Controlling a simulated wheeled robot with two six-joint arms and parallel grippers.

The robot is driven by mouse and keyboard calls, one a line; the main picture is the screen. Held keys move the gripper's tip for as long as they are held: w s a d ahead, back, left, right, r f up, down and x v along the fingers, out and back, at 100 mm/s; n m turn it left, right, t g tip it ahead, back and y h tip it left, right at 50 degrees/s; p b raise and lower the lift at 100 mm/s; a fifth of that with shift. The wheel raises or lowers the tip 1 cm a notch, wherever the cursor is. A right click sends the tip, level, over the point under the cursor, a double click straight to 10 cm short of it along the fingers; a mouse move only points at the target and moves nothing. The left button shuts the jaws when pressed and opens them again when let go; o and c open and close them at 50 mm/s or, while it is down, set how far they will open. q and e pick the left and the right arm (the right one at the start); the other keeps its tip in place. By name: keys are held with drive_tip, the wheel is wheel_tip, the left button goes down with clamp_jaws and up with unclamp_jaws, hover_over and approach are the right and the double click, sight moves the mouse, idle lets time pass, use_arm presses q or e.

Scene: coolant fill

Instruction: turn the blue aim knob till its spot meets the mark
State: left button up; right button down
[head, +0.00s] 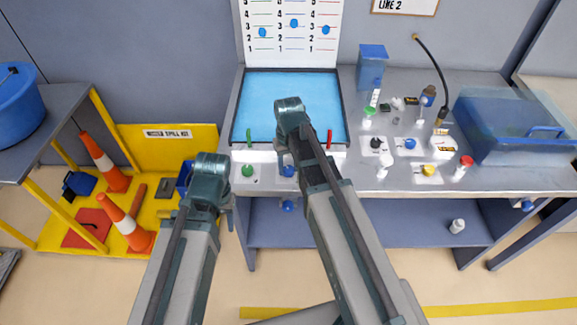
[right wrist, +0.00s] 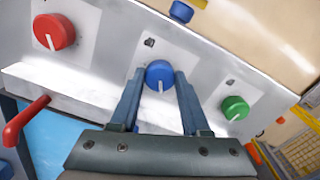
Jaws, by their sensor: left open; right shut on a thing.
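The blue aim knob (right wrist: 160,74) sits on the panel's front, with a white pointer line on its face; in the head view it shows as a blue knob (head: 288,171) below my right gripper. My right gripper (head: 284,157) is shut on it, with one finger on each side in the right wrist view. My left gripper (head: 212,196) is open and empty, left of the panel and apart from it. A white board (head: 290,45) at the back carries numbered scales and blue spots. I cannot tell which spot or mark belongs to this knob.
A green knob (head: 247,170) and a red knob (right wrist: 54,32) flank the blue one. Green (head: 250,138) and red (head: 330,138) levers stand at the blue tray's (head: 270,90) front corners. Bottles and more knobs crowd the bench on the right.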

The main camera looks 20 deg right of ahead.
sight(288, 169)
drive_tip(key=shift+n, duration=0.6)
drive_tip(key=shift+c, duration=1.9)
unclamp_jaws()
drive_tip(key=shift+r, duration=0.1)
wheel_tip(288, 169, up, 14)
drive_tip(key=p, duration=1.3)
drive_tip(key=shift+f+p, duration=0.2)
drive_tip(key=shift+p, duration=0.2)
